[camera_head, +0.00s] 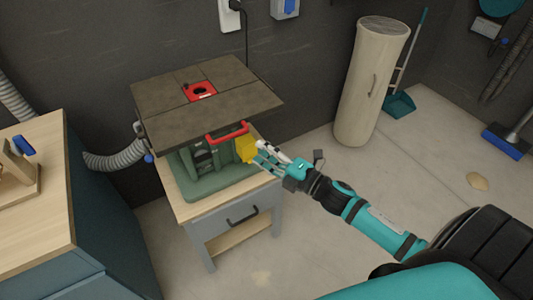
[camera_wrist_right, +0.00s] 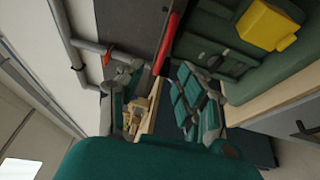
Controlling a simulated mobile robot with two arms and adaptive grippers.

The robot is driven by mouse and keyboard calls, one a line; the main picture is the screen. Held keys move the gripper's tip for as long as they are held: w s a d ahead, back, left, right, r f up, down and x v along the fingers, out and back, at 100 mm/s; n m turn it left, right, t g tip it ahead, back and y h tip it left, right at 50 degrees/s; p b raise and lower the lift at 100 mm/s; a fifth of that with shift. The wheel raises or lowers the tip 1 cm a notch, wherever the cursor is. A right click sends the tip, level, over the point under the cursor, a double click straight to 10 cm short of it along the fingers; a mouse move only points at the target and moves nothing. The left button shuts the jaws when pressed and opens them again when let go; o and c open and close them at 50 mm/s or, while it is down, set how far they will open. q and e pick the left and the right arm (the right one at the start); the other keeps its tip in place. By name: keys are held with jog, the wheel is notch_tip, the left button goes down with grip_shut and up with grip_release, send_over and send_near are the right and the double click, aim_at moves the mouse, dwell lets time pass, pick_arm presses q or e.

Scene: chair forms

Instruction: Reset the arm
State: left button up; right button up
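My right arm reaches in from the lower right of the head view. Its teal and grey gripper (camera_head: 262,156) is beside the right side of the green machine (camera_head: 205,178) under the dark table top. In the head view it overlaps the edge of a yellow block (camera_head: 246,149) on that machine. In the right wrist view the two fingers of the gripper (camera_wrist_right: 160,95) stand apart with nothing held between them. The yellow block (camera_wrist_right: 268,24) lies off to the upper right there, clear of the fingers. My left gripper is not in view.
A dark table top (camera_head: 160,100) with a red insert (camera_head: 200,91) and red bar (camera_head: 228,132) overhangs the machine. A wooden-topped cabinet (camera_head: 45,235) stands left. A tall beige cylinder (camera_head: 368,85) stands by the wall. Floor (camera_head: 315,235) around the arm looks clear.

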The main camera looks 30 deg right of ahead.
jog(key=shift+s+d, duration=0.15)
jog(key=shift+s, duration=0.15)
jog(key=s+d+f+m+g+h, duration=0.1)
jog(key=d+f+m+h, duration=0.25)
jog(key=f, duration=0.55)
jog(key=s+d+f+m+g+h, duration=0.15)
jog(key=f+m, duration=0.25)
jog(key=f, duration=0.6)
jog(key=s+d+f+m+g+h, duration=0.1)
jog(key=s+f+m+g, duration=0.15)
jog(key=s+f, duration=0.4)
jog(key=s+f+m+g+h, duration=0.1)
jog(key=s+f+m+g, duration=0.15)
jog(key=f, duration=0.75)
jog(key=s+a+f+m+g, duration=0.2)
jog(key=s+f, duration=0.4)
jog(key=s, duration=0.4)
jog(key=s+a+f+m+g, duration=0.3)
jog(key=s+f, duration=0.3)
jog(key=s, duration=0.4)
jog(key=s+a+f+m+g, duration=0.3)
jog(key=s+f, duration=0.3)
jog(key=s, duration=0.5)
jog(key=shift+h, duration=0.3)
